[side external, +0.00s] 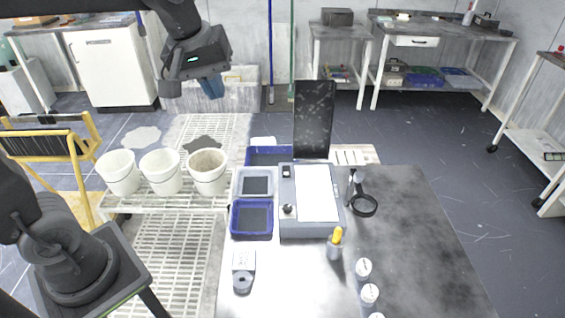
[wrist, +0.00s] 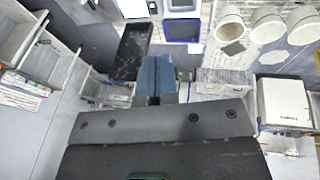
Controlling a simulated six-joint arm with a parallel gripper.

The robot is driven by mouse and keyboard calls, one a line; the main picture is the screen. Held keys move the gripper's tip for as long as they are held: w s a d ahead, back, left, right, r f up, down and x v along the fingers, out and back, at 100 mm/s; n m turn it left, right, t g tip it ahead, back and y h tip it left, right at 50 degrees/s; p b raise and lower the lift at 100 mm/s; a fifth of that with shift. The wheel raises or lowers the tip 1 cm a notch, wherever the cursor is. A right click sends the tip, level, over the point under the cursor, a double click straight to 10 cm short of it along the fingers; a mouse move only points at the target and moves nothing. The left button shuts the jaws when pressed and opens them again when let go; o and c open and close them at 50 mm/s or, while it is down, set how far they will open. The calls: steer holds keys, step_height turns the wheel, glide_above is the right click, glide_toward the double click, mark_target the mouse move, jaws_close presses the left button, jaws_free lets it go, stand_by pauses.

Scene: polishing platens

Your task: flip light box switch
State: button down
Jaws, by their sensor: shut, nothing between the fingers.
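The light box (side external: 283,225) is a grey case with a white lit-looking panel (side external: 316,192), standing on the metal table. A small dark switch (side external: 286,171) sits at its upper left, and a black knob (side external: 287,209) is lower on the same side. Which way the switch is set is too small to tell. My gripper (side external: 211,88) has blue fingers and hangs high, left of and well apart from the light box. In the wrist view my gripper (wrist: 156,75) is shut and empty. Part of the light box (wrist: 133,9) shows at the top edge there.
A tall dark panel (side external: 314,118) stands behind the light box. Blue-rimmed trays (side external: 251,234) lie left of it, and a magnifier (side external: 364,206) stands right. White buckets (side external: 161,184) stand on a rack at left. A yellow-topped holder (side external: 335,250) and white bottles are in front.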

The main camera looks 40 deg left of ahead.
steer(key=w+a+f+n+g, duration=0.25)
steer(key=w+n, duration=0.65)
steer(key=w, duration=0.5)
steer(key=n+g, duration=0.1)
steer(key=n, duration=0.8)
glide_above(284, 168)
step_height(284, 168, down, 8)
steer(key=f, duration=0.1)
steer(key=shift+a+r, duration=0.1)
steer(key=shift+r, duration=0.15)
step_height(284, 168, down, 24)
steer(key=shift+f, duration=0.3)
